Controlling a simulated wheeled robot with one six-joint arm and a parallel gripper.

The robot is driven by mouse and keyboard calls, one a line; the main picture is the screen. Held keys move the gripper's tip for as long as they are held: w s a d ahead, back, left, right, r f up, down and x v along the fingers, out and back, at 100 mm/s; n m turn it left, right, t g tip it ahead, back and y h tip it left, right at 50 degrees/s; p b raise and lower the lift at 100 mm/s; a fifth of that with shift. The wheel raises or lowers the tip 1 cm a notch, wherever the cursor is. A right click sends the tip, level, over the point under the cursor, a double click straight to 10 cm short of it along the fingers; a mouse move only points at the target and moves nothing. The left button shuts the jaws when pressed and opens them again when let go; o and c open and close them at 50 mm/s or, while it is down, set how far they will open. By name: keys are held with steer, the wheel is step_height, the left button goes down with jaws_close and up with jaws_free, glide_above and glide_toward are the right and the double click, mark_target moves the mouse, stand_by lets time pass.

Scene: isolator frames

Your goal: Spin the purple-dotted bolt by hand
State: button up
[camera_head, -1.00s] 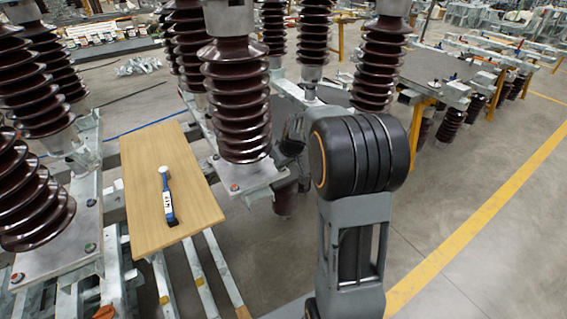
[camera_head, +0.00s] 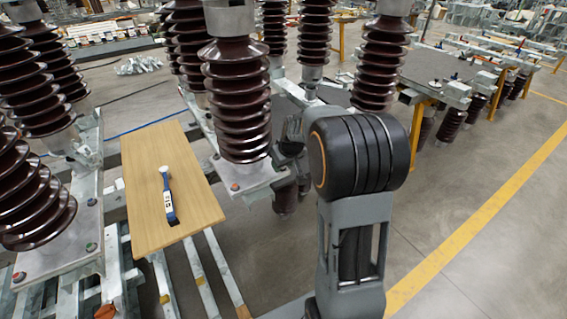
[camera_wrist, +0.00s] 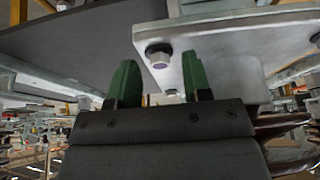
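The purple-dotted bolt (camera_wrist: 159,57) shows in the wrist view, on the underside of a light grey metal plate (camera_wrist: 225,50). Its hex head faces down and has a small purple mark. My gripper (camera_wrist: 160,68) is open, with its two green fingers pointing up. In the picture the bolt head lies between the fingertips, a little nearer the left one. The fingers seem apart from it, and I cannot tell the depth gap. In the head view my gripper is mostly hidden beside the front insulator and behind my arm, and this bolt cannot be made out.
A brown insulator (camera_head: 238,100) stands on a metal base beside my arm. A wooden board (camera_head: 150,225) with a blue and white tool (camera_head: 168,195) lies to the left. Another bolt (camera_wrist: 62,4) shows at the wrist view's top left. Open floor (camera_head: 450,200) lies to the right.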

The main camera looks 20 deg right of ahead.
steer(key=v, duration=1.3)
steer(key=shift+r+p, duration=0.3)
steer(key=shift+r, duration=0.15)
steer(key=w+f+n+b, duration=0.1)
steer(key=f+n+b, duration=0.1)
steer(key=f, duration=0.2)
steer(key=w+f+n+y+b, duration=0.1)
steer(key=w+f+n+b, duration=0.1)
steer(key=f, duration=0.2)
steer(key=w+f+n+g+y+b, duration=0.1)
steer(key=w+f+n+b, duration=0.1)
steer(key=f, duration=0.3)
steer(key=shift+w+a+b, duration=0.1)
steer(key=shift+a+b, duration=0.05)
steer(key=shift+b, duration=0.2)
jaws_close()
stand_by(0.4)
